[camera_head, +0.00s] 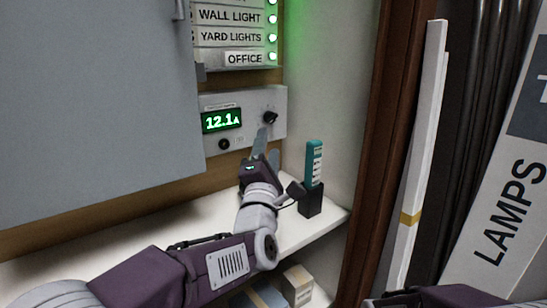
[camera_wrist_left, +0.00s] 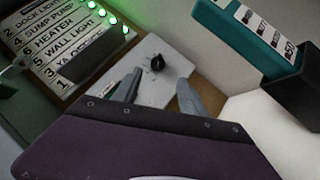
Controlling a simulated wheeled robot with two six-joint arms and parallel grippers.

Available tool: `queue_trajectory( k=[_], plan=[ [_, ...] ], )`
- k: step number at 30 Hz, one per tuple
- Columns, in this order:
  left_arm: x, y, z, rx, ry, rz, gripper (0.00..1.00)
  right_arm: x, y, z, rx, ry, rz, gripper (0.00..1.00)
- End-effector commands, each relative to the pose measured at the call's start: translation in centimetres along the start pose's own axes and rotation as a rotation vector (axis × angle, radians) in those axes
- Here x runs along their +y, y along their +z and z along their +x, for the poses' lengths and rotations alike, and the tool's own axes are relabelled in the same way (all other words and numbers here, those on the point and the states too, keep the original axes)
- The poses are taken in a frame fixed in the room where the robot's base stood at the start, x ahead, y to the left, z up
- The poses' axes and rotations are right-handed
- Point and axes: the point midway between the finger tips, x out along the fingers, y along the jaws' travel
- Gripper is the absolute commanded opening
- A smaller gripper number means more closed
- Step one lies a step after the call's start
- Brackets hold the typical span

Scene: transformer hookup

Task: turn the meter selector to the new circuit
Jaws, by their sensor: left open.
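The meter (camera_head: 243,103) is a pale panel on the back wall. Its green display (camera_head: 221,120) reads 12.1 A. The selector (camera_head: 270,117) is a small black knob at its right; it also shows in the wrist view (camera_wrist_left: 157,63). The knob's exact setting is too small to read. My left gripper (camera_head: 267,145) is just below the knob, pointing up at it. In the wrist view its two fingers (camera_wrist_left: 158,90) are apart, with the knob beyond their tips and nothing between them. My right gripper is out of view.
The circuit label panel (camera_head: 229,38) with green lights is above the meter. A grey door (camera_head: 95,100) stands at the left. A teal labelled stick (camera_head: 314,163) stands in a black holder (camera_head: 311,201) on the white shelf (camera_head: 320,222), right of my left gripper.

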Motion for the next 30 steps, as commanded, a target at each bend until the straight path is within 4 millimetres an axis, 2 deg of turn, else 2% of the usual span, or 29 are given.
queue_trajectory(
  k=[1,5,8,15,21,30],
  plan=[
    [-0.2,0.0,-0.2,-0.001,0.011,-0.015,0.5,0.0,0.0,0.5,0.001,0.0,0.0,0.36],
    [0.3,0.1,0.1,0.001,0.016,-0.022,0.5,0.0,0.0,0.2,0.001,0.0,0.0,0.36],
    [0.2,0.1,1.0,0.002,0.017,-0.021,0.5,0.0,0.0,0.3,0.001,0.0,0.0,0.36],
    [0.2,0.0,6.0,0.002,0.015,-0.018,0.5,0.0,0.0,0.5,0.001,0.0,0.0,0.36],
    [0.3,0.1,8.5,0.0,0.014,-0.017,0.5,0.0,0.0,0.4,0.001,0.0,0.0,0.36],
    [0.3,0.1,9.0,-0.001,0.012,-0.017,0.5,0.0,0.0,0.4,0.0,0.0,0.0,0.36]
  ],
)
